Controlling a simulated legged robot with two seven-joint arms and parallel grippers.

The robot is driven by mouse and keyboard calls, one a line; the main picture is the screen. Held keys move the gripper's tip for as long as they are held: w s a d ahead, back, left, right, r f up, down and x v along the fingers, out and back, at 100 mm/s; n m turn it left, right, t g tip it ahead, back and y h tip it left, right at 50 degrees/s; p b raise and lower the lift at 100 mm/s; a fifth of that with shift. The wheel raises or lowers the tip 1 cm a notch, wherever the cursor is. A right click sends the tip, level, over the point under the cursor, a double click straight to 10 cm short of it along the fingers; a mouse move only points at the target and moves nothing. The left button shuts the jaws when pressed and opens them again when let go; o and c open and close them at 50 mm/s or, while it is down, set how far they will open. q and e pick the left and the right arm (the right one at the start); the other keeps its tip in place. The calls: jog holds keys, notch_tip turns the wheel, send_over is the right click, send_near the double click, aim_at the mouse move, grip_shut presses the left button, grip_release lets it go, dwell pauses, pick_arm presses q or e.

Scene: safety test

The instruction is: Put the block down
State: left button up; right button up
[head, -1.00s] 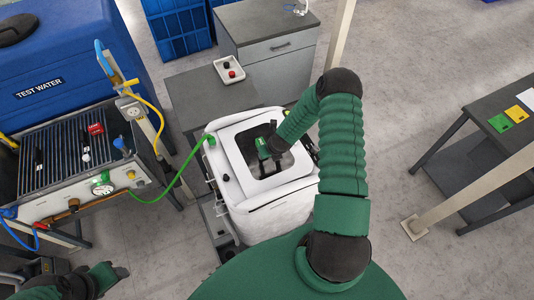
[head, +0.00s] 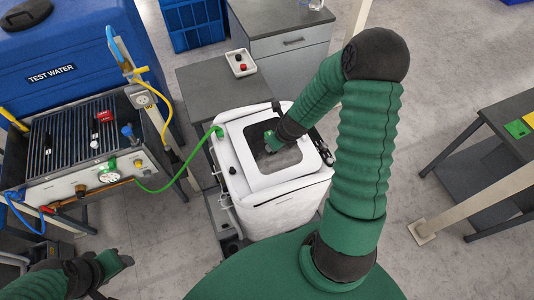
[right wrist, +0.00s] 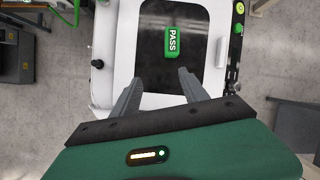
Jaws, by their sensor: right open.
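A green block marked PASS (right wrist: 172,43) lies on the dark window in the top of a white covered unit (right wrist: 101,75). In the head view, the unit (head: 285,210) stands at the centre, and a small green shape at my right gripper (head: 274,143) is too small to tell block from gripper. In the right wrist view, my right gripper (right wrist: 160,77) has its two grey fingers spread, with nothing between them. The block is just beyond the fingertips, apart from them. My left gripper (head: 122,260) is at the lower left, away from the unit; its jaws are unclear.
A grilled bench (head: 75,145) with gauges and hoses stands left, before a blue test-water tank (head: 75,70). A green hose (head: 185,170) runs to the unit. A grey table (head: 205,90) with a button box (head: 241,63) stands behind. A pale post (head: 480,200) stands right.

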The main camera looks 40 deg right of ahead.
jog(key=s+a+r+n+g, duration=0.1)
jog(key=s+a+r+n, duration=0.25)
jog(key=a+n, duration=0.6)
jog(key=s+a+r+n+y, duration=0.1)
jog(key=s+a+r+n, duration=0.3)
jog(key=n, duration=1)
jog(key=s+a+r+n+g, duration=0.15)
jog(key=a+r+n, duration=0.4)
jog(key=n, duration=0.65)
pick_arm(q)
jog(key=s+b+x, duration=0.2)
jog(key=b+x, duration=0.6)
jog(key=s+f+b+x, duration=0.1)
jog(key=b+x, duration=0.7)
jog(key=b, duration=0.1)
jog(key=shift+s+a+f, duration=0.2)
jog(key=shift+a+f, duration=0.05)
jog(key=shift+a, duration=0.15)
pick_arm(e)
notch_tip(320, 180, down, 18)
jog(key=shift+w+t, duration=0.35)
